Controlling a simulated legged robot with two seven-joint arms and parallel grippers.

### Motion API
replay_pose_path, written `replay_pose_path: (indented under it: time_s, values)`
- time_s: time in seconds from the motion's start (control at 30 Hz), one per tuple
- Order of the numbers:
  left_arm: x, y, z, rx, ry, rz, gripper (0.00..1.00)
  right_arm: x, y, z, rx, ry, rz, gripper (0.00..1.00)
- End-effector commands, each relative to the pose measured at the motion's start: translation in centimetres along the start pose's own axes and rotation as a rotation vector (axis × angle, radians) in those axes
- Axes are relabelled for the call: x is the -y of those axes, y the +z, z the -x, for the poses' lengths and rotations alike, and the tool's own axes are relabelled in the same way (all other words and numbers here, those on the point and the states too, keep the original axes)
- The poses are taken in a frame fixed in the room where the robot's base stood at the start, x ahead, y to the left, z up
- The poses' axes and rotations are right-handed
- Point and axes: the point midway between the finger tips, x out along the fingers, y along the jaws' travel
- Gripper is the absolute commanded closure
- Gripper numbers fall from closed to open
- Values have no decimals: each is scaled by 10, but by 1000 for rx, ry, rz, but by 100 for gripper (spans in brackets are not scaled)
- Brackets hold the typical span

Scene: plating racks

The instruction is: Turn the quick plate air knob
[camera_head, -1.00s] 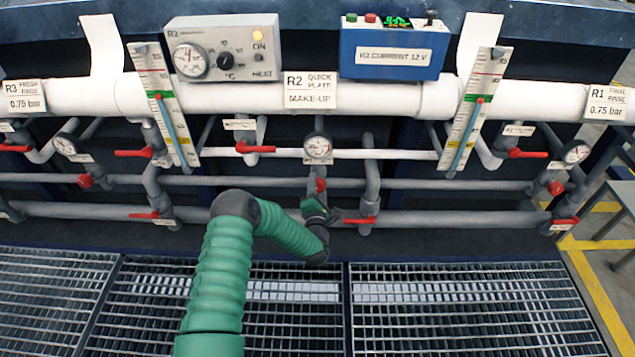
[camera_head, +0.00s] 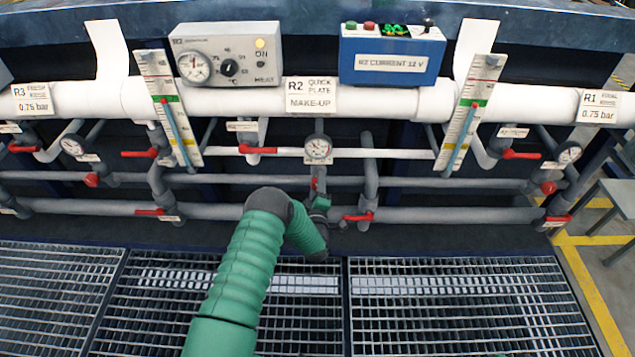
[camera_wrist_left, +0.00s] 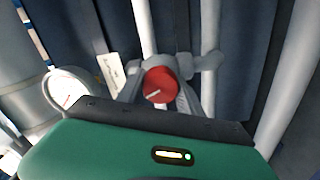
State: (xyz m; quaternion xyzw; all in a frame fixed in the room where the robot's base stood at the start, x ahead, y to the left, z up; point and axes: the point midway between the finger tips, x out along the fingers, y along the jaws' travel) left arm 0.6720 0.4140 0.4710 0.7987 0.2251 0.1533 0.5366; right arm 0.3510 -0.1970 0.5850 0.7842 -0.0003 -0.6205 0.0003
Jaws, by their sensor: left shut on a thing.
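The gripper and my green arm hide the lower part of the knob's pipe. My right gripper is in neither view.
A round gauge (camera_head: 318,148) sits just above the knob. Red lever valves (camera_head: 358,216) flank it on the grey pipes. A heater box (camera_head: 228,54) and a blue current box (camera_head: 391,54) stand above. Metal grating (camera_head: 450,300) covers the front, with free room over it.

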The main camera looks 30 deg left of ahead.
Motion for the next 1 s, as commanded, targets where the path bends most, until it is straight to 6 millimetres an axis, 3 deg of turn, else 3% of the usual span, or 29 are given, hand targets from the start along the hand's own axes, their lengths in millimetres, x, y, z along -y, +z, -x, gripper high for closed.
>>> replay_pose_path:
  time_s: [1.0]
  values:
    - [5, 7, 4, 21, -4, -913, 97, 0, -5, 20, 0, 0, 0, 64]
